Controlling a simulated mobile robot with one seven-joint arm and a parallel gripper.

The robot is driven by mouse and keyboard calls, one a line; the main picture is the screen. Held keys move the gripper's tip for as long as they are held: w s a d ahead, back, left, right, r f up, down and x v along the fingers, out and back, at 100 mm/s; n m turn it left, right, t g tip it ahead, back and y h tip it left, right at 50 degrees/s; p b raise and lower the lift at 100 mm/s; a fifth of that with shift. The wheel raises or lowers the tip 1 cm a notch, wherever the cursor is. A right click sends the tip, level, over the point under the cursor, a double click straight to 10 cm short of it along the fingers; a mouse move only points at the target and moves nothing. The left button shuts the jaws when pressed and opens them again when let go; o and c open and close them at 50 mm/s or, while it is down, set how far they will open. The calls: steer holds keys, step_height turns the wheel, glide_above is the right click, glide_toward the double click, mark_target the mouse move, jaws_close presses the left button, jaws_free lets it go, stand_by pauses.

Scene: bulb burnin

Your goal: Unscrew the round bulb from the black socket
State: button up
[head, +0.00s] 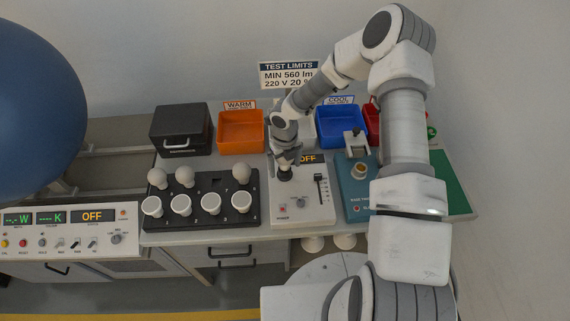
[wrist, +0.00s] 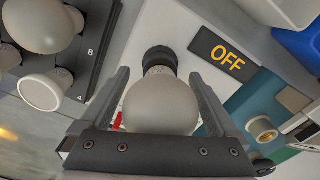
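The round bulb (wrist: 160,106), frosted with a silver screw base, sits in the black socket (wrist: 159,56) in the wrist view. My gripper (wrist: 159,76) is open, with one finger on each side of the bulb. A narrow gap shows between the bulb and the left finger; contact on the right is hard to tell. In the head view, my gripper (head: 285,157) points down over the black socket (head: 285,174) on the white tester, and it hides most of the bulb.
The tester's display (head: 309,159) reads OFF. A black rack (head: 200,215) with several bulbs stands left. A teal unit (head: 352,185) with a brass socket stands right. Behind are a black box (head: 181,130), an orange bin (head: 240,132) and a blue bin (head: 340,127).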

steer(key=shift+f+m+b, duration=0.1)
steer(key=shift+m+b, duration=0.65)
steer(key=shift+m, duration=0.35)
steer(key=m+b, duration=0.1)
steer(key=m, duration=0.2)
steer(key=shift+w, duration=0.1)
steer(key=m+b, duration=0.2)
steer(key=m, duration=0.3)
steer(key=shift+a+m+b, duration=0.1)
steer(key=shift+m+b, duration=0.2)
steer(key=shift+b, duration=0.05)
steer(key=m+b, duration=0.3)
steer(key=m, duration=0.4)
steer(key=m+b, duration=0.2)
steer(key=m, duration=0.2)
steer(key=shift+w+a, duration=0.1)
steer(key=shift+r+m, duration=0.2)
steer(key=shift+m, duration=0.4)
